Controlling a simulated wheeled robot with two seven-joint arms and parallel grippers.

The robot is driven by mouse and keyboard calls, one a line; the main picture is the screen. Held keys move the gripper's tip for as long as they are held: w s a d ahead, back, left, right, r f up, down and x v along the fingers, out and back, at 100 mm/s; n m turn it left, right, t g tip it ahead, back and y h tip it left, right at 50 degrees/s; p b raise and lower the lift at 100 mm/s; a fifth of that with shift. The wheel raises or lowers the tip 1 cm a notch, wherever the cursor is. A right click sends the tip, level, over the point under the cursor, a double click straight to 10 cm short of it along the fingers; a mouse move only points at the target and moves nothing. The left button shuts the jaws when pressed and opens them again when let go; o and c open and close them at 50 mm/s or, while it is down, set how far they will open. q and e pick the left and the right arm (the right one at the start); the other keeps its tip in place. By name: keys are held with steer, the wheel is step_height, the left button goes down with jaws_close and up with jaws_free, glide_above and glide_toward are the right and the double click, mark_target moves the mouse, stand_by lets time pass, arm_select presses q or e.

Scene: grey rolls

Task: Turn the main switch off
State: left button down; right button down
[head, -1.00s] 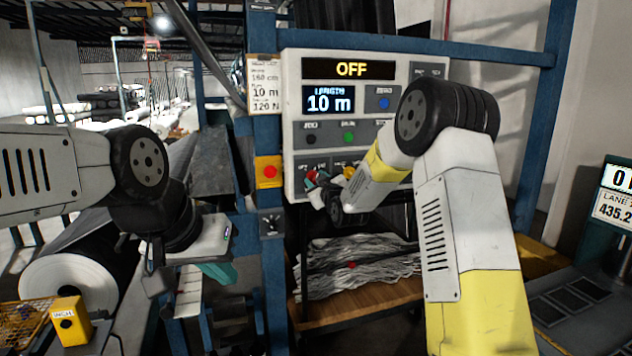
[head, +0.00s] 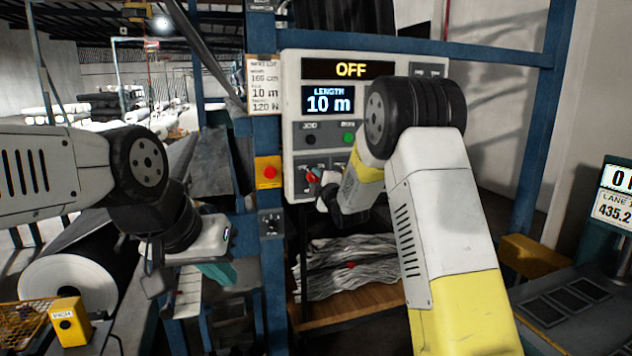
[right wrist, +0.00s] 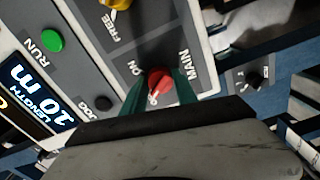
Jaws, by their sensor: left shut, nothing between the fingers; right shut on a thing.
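The main switch is a red rotary knob (right wrist: 158,80) with a pale pointer mark, on a grey plate lettered MAIN and ON. It also shows in the head view (head: 312,176), low on the control panel (head: 290,120). My right gripper (right wrist: 160,93) has its teal fingers on both sides of the knob and is shut on it. In the head view the right gripper (head: 318,184) is partly hidden by its wrist. The panel's top display (head: 350,69) reads OFF. My left gripper (head: 218,273) is shut and empty, low on the left, away from the panel.
A yellow knob (right wrist: 117,3) marked FREE and a green RUN button (right wrist: 52,40) sit near the main switch. A red button on a yellow box (head: 268,171) and a dark rotary switch (head: 270,223) are on the blue post left of the panel.

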steer(key=shift+n, duration=1.2)
steer(key=c, duration=1)
jaws_free()
steer(key=shift+o, duration=0.2)
steer(key=shift+s, duration=0.1)
steer(key=v, duration=0.7)
steer(key=shift+s, duration=0.3)
steer(key=shift+d, duration=0.1)
